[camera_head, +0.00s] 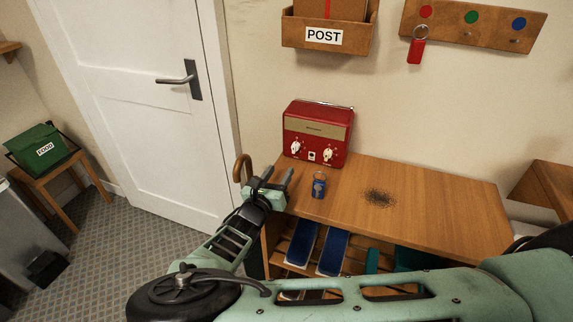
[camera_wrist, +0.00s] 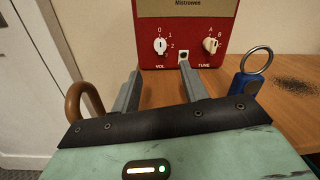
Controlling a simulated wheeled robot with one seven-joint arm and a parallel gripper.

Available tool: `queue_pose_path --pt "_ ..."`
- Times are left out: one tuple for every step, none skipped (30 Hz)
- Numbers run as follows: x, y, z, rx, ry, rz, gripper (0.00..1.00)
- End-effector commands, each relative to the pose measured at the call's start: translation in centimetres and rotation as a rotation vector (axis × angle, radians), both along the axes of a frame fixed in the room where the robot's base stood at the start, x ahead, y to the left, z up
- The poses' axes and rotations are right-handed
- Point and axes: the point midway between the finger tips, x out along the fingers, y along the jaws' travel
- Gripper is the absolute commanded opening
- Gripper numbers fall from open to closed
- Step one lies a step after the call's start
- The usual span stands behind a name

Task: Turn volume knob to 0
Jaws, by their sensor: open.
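The red radio (camera_head: 330,121) stands at the back left of the wooden bench. Its white volume knob (camera_wrist: 160,46), marked VOL, is at the left of the front face, with the numbers 0, 1 and 2 around its upper right. The knob's dark mark looks roughly upright; its exact setting is hard to tell. The knob also shows in the head view (camera_head: 295,147). My gripper (camera_head: 278,173) is open and empty, in front of the radio and apart from it. In the wrist view its fingers (camera_wrist: 160,73) point toward the volume knob, slightly below it.
A blue object with a metal ring (camera_wrist: 247,83) stands right of my gripper. A brown curved handle (camera_wrist: 84,98) is at its left.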

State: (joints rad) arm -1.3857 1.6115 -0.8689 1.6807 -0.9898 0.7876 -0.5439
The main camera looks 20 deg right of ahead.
Motion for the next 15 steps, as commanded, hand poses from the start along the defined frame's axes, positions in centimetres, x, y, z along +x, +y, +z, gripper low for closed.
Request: queue_pose_path --pt "-1.0 0.9 -0.3 0.001 0.000 0.003 0.44" --pt "-1.5 1.3 -0.3 0.002 0.001 0.003 0.44" --pt "-2.2 1.9 -0.3 0.003 0.000 0.004 0.44" --pt "-2.7 2.2 -0.3 0.002 -0.001 0.003 0.44" --pt "-3.1 2.5 -0.4 0.002 0.001 0.002 0.44" --pt "-3.7 2.9 -0.4 0.002 0.001 0.002 0.44" --pt "-4.1 3.2 -0.4 0.002 0.001 0.002 0.44" --pt "-4.4 3.5 -0.4 0.001 0.000 0.001 0.44" --pt "-4.7 3.8 -0.4 0.000 0.000 0.001 0.44" --pt "-5.0 4.0 -0.4 0.000 0.000 0.001 0.44" --pt "-5.2 4.2 -0.4 -0.001 -0.001 0.001 0.44" --pt "-5.4 4.3 -0.4 0.000 0.000 0.001 0.44" --pt "-5.6 4.4 -0.4 0.000 0.000 0.001 0.44" --pt "-5.7 4.5 -0.4 0.000 0.000 0.001 0.44" --pt "-5.8 4.6 -0.4 0.000 0.000 0.000 0.44"
